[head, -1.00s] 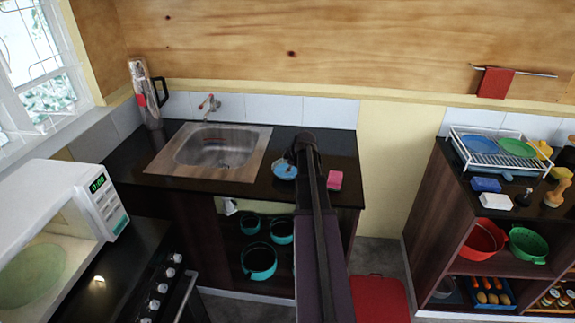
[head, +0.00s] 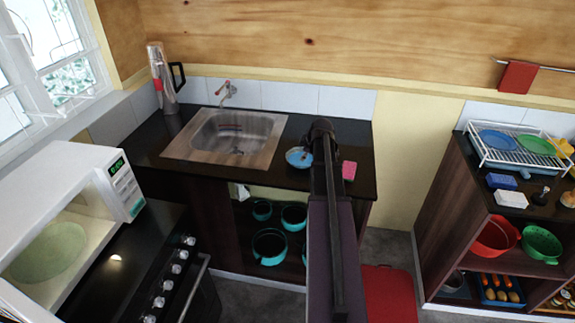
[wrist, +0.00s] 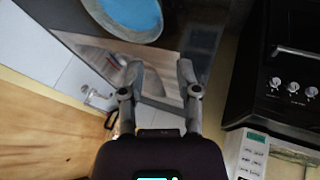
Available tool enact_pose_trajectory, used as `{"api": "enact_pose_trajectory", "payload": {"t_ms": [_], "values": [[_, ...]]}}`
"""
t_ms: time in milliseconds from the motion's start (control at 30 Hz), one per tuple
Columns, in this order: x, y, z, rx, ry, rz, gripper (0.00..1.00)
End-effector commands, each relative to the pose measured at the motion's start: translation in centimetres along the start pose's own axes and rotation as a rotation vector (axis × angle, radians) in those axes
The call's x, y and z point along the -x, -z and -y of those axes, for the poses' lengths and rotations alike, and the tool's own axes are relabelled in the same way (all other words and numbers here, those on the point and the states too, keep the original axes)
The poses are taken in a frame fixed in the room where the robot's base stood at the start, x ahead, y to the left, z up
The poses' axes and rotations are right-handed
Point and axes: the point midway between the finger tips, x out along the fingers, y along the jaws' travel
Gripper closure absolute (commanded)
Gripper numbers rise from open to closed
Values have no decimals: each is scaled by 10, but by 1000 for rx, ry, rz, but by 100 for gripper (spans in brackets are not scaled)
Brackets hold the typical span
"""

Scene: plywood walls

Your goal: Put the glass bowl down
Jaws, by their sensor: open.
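A round blue bowl with a pale rim (head: 299,157), which I take to be the glass bowl, stands on the dark counter (head: 263,178) just right of the sink. It also shows at the top of the wrist view (wrist: 128,14), beyond my fingertips and apart from them. My gripper (wrist: 160,68) is open with nothing between its fingers. In the head view my arm rises over the counter's front edge, between the bowl and a pink sponge (head: 349,170). The fingertips are hidden there.
The sink (head: 235,135) is left of the bowl, with a tap (head: 226,90) behind. A steel jug (head: 161,77) stands in the back corner. The open microwave (head: 85,210) and stove are at left. A shelf unit (head: 445,200) stands at right.

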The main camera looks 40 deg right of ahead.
Motion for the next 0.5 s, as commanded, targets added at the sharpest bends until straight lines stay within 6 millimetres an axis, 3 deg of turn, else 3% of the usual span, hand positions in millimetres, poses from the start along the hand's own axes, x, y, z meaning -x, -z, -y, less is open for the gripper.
{"api": "enact_pose_trajectory", "payload": {"t_ms": [267, 500], "values": [[0, 5, 6, -6, 7, 0, 57], [-2, 41, 46, -60, 64, 10, 57]]}}
